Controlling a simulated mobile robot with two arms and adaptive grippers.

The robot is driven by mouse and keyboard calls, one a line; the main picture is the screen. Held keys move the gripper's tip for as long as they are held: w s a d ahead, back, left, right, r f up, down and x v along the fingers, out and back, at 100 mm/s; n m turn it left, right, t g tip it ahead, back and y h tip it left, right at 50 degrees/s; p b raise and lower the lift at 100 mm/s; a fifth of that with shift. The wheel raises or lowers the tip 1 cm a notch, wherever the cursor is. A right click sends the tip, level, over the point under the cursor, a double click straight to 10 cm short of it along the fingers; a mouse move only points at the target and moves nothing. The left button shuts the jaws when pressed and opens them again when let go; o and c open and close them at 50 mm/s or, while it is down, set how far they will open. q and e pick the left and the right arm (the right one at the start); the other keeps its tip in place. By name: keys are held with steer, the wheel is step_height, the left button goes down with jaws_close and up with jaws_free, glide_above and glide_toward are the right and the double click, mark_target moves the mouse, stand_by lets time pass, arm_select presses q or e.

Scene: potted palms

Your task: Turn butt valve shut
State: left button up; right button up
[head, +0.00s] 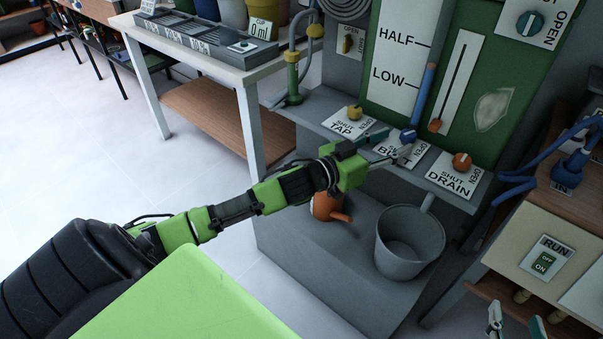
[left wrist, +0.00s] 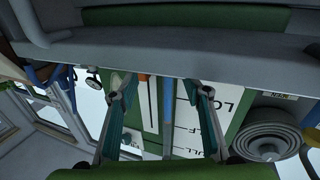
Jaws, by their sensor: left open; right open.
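The butt valve is a blue knob (head: 407,136) on a white plate (head: 417,153) marked BUTT and OPEN, on a grey shelf in the head view. The plate's left part is hidden by my left gripper (head: 390,147). That gripper is open, its fingers close beside the knob on its near left side; I cannot tell whether they touch it. The knob's pointing direction is unclear. In the left wrist view the open fingers (left wrist: 163,98) frame the upside-down level gauge (left wrist: 168,110); I cannot make out the knob there. My right gripper (head: 515,322) is open and empty at the bottom right.
The yellow tap knob (head: 354,113) stands left of the butt valve, the orange drain knob (head: 462,161) right of it. Below are a grey bucket (head: 386,262) and an orange can (head: 324,207). A RUN switch box (head: 543,258) is at the right.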

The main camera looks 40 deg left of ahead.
arm_select(q)
steer(key=p+v, duration=0.1)
steer(key=v, duration=0.9)
steer(key=s+a+f+n+g+y+p, duration=0.1)
steer(key=s+a+f+g+y+p, duration=0.1)
steer(key=a+f+p, duration=0.3)
steer(key=s+a+f+n+g+y+p, duration=0.1)
steer(key=s+a+f+g+y+p, duration=0.2)
steer(key=f+p, duration=0.8)
steer(key=shift+s+a+f+n+g+y+p, duration=0.35)
steer(key=shift+s+a+y+p, duration=0.3)
steer(key=shift+a+p, duration=0.35)
